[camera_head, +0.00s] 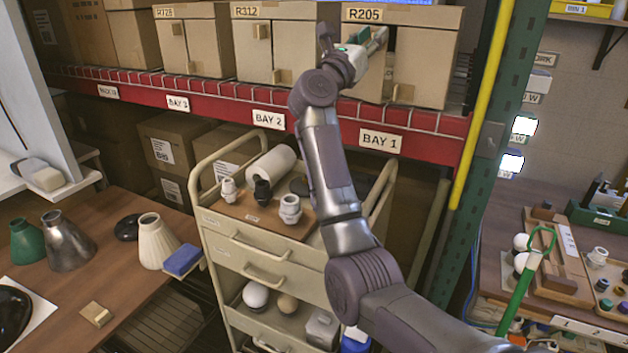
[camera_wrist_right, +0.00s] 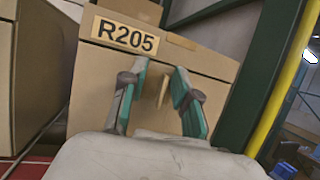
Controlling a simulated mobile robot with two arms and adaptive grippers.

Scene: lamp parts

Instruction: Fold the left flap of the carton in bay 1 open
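The bay 1 carton (camera_head: 425,62) is a brown box with an R205 label, on the rack shelf above the BAY 1 sign. Its front also fills much of the right wrist view (camera_wrist_right: 92,85). My right gripper (camera_head: 375,42) is at the upper front of this carton. In the right wrist view its two teal fingers (camera_wrist_right: 158,80) are apart, with a small upright cardboard tab (camera_wrist_right: 164,92) between them. I cannot tell whether either finger touches the tab. A dark strip shows beside the gripper on the carton front; a lower tab (camera_head: 403,93) sticks out. My left gripper is not in view.
Cartons R312 (camera_head: 268,50) and R728 (camera_head: 192,48) stand to the left on the shelf. A green rack post (camera_head: 497,110) and yellow pole (camera_head: 482,95) stand close on the right. A drawer cart (camera_head: 262,262) with lamp parts is below.

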